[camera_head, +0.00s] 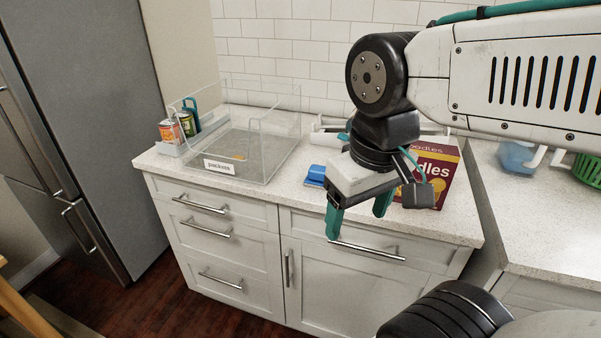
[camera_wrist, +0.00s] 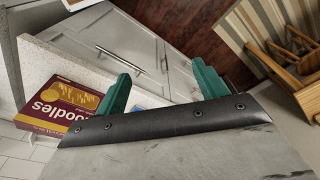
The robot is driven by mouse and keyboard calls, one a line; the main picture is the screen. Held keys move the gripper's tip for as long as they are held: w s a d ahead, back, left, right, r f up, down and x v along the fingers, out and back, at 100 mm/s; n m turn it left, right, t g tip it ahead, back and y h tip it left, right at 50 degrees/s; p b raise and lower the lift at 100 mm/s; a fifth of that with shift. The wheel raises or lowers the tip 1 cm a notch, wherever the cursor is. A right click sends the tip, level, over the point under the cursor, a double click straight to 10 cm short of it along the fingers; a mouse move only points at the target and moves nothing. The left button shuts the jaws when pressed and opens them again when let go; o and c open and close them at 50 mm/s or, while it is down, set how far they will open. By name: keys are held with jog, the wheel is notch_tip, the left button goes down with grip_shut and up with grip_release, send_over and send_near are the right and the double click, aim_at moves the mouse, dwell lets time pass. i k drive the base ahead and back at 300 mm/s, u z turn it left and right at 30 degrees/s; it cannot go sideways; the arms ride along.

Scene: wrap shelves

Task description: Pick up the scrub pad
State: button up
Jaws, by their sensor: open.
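A small blue block-like pad (camera_head: 316,174), which looks like the scrub pad, lies on the counter in the head view, just left of and behind my gripper (camera_head: 358,222). My gripper's body hides part of its right side. In the wrist view, a sliver of blue (camera_wrist: 148,100) shows at the base of the jaws, mostly hidden by the gripper body. My gripper also shows in the wrist view (camera_wrist: 160,75), with its two green fingers apart and nothing between them. It hangs near the counter's front edge, pointing down.
A noodles box (camera_head: 440,174) stands right of my gripper and also shows in the wrist view (camera_wrist: 62,108). A clear bin labelled "packets" (camera_head: 268,163) stands left on the counter (camera_head: 270,194), with cans beside it. A green basket (camera_head: 588,169) is far right.

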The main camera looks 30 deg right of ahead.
aim_at(314, 178)
jog(key=u, duration=0.5)
jog(key=k, duration=0.65)
jog(key=u, duration=0.8)
jog(key=i, duration=0.65)
jog(key=z, duration=0.5)
jog(key=i, duration=0.75)
jog(key=z, duration=0.8)
